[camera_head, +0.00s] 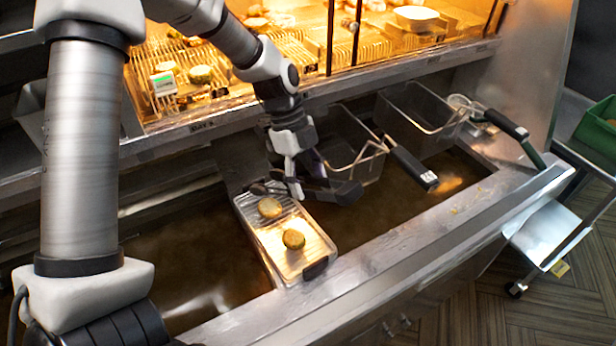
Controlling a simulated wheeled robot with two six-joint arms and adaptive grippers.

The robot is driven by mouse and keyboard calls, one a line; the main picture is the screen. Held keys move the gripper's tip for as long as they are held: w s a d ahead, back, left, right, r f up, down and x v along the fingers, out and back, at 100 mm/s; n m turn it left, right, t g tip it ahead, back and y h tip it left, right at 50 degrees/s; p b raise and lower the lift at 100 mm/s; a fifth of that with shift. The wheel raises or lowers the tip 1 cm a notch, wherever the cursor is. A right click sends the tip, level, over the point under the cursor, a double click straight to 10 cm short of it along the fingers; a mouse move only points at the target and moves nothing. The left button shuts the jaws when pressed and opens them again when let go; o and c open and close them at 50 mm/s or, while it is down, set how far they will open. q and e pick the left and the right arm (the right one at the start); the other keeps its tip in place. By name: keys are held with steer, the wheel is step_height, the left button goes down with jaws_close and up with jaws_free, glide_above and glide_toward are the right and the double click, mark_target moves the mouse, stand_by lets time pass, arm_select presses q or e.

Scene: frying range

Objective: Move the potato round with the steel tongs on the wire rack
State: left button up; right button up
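A wire rack in a shallow steel tray (318,240) lies across the dark fryer well. Two browned potato rounds lie on it, one nearer the back (270,207) and one nearer the front (293,239). Dark thin metal shapes, perhaps the steel tongs (262,188), lie at the tray's back end; their outline is partly hidden. My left gripper (296,187) reaches down from above at the tray's back right corner, beside those shapes and behind the potato rounds. Whether its fingers are open or shut on anything is unclear. My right gripper is not in view.
Two wire fry baskets (352,150) (420,118) with black handles stand right of the tray. A lit warming shelf (215,80) with food is behind. The steel front ledge (400,240) is clear. A cart with a green bin (598,130) stands at the right.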

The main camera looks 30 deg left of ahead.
arm_select(q)
step_height(320, 180, down, 9)
steer(key=b, duration=0.6)
steer(key=shift+s+d, duration=0.15)
steer(key=shift+d, duration=0.05)
steer(key=shift+r, duration=0.1)
steer(key=c, duration=0.6)
step_height(320, 180, up, 12)
steer(key=p, duration=0.8)
steer(key=shift+c, duration=0.2)
